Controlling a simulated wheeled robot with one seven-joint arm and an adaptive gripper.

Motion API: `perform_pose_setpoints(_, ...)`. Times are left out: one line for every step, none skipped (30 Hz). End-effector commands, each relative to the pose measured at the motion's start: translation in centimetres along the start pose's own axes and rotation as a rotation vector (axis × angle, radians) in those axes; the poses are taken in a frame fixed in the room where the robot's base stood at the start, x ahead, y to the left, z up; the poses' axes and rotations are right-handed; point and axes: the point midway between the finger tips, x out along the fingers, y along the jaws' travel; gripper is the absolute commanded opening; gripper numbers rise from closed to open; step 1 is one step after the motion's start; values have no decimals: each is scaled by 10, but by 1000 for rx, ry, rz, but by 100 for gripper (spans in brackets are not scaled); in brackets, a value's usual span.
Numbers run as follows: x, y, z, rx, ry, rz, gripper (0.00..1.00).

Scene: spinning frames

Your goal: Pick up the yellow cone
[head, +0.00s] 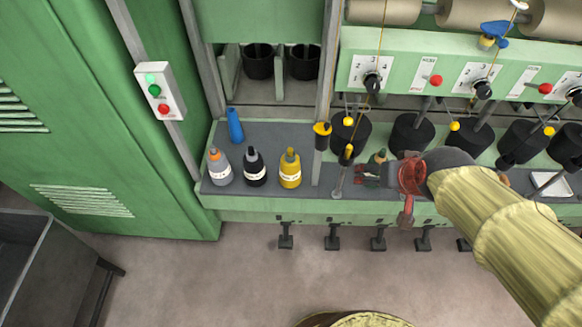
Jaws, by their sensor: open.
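A yellow, bottle-shaped body (290,172) with a white label and a tapering top stands upright on the grey shelf (240,190). I cannot tell whether it is the yellow cone; no plain yellow cone is clear in view. My gripper (362,174) is to the right of it, at the shelf's front part, with its dark fingers pointing left. It is open and apart from the yellow body.
A black bottle (255,170), a grey bottle (219,168) and a blue cone-like piece (236,126) stand left of the yellow body. Black cups (411,135) line the back right.

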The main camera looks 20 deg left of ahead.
Motion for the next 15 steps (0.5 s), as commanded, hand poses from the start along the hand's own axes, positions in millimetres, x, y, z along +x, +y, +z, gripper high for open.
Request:
perform_pose_setpoints(26, -20, -6, -26, -9, -24, 75)
perform_pose_setpoints(42, -31, -11, -39, -2, -36, 75)
perform_pose_setpoints(63, -46, -14, -54, 6, -51, 75)
perform_pose_setpoints(79, -57, -15, -65, 13, -61, 75)
perform_pose_setpoints(94, -68, -16, -77, 20, -70, 75)
perform_pose_setpoints(114, -82, -15, -91, 32, -82, 75)
perform_pose_setpoints(128, -92, -13, -100, 42, -90, 75)
perform_pose_setpoints(141, -102, -12, -111, 54, -97, 75)
perform_pose_setpoints(157, -114, -9, -123, 71, -104, 75)
perform_pose_setpoints(169, -123, -6, -130, 86, -109, 75)
perform_pose_setpoints(181, -132, -4, -139, 104, -114, 75)
perform_pose_setpoints(196, -143, 0, -151, 132, -121, 75)
perform_pose_setpoints(206, -151, 2, -157, 158, -125, 75)
perform_pose_setpoints(216, -159, 4, -164, 187, -128, 75)
perform_pose_setpoints(228, -168, 5, -173, 229, -133, 75)
